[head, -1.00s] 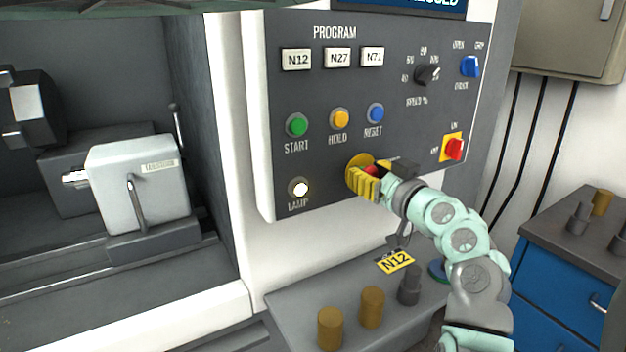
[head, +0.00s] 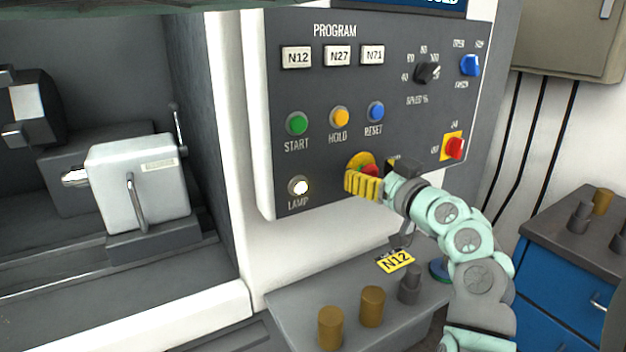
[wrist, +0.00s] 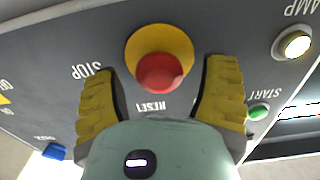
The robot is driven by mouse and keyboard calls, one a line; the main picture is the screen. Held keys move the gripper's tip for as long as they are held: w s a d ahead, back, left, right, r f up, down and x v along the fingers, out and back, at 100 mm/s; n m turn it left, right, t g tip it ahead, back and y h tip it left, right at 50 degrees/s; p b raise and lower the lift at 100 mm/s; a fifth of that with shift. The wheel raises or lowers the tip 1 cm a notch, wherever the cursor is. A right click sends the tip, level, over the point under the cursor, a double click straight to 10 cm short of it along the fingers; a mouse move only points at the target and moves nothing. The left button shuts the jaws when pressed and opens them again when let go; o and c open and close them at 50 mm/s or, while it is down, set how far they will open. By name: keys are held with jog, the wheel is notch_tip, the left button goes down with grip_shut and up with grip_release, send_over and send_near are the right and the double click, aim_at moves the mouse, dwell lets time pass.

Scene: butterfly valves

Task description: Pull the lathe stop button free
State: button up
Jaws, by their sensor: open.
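My gripper (wrist: 162,85) is open, with one yellow ribbed finger on each side of the knob and gaps between. In the head view my gripper (head: 363,186) is in front of the panel at the button. Whether the fingertips touch the panel cannot be told.
Nearby on the panel (head: 300,155) are the lit lamp (head: 298,186), the green start button (head: 297,124), the yellow hold button (head: 339,117), the blue reset button (head: 376,111) and a red switch (head: 454,148).

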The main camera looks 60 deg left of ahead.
jog(key=d, duration=1.1)
jog(key=shift+s+d, duration=0.35)
jog(key=shift+s, duration=0.1)
